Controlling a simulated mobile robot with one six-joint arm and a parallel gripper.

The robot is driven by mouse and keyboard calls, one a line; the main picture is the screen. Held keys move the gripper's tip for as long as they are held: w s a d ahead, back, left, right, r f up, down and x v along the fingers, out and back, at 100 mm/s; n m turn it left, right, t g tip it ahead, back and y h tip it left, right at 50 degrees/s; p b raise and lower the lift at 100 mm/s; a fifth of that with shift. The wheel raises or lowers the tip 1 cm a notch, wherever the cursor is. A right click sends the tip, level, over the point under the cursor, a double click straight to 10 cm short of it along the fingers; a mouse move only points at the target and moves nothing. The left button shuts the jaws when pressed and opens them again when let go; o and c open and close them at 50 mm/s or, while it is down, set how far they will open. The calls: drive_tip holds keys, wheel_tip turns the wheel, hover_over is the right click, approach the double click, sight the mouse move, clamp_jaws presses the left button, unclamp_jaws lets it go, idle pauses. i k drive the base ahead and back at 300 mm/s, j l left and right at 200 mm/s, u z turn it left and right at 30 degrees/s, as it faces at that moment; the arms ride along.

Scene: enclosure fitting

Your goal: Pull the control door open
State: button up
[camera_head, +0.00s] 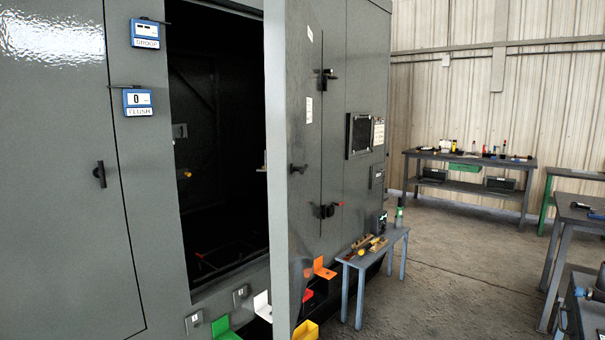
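A tall grey enclosure (155,210) fills the left and middle of the head view. No door's label reads as "control", so I cannot tell which door is meant. A closed grey door (55,210) at the left has a black handle (100,174). Beside it is a dark open bay (215,130). A grey upright panel (277,220), seen nearly edge-on, stands out at the bay's right side, perhaps an open door. Further right, closed grey panels carry black handles, one of them a latch (326,80) high up. My gripper is not in view.
A small blue-grey bench (375,252) with tools stands close to the enclosure's right face. Coloured brackets, one green (226,330) and one orange (323,268), stick out low down. A workbench (465,160) stands at the back. Bare floor (450,275) lies between the benches.

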sight(294, 79)
drive_tip(key=i+j, duration=0.55)
drive_tip(key=i+j+u, duration=0.1)
drive_tip(key=i+j, duration=0.4)
drive_tip(key=i, duration=0.25)
drive_tip(key=i+j, duration=0.5)
drive_tip(key=i, duration=0.15)
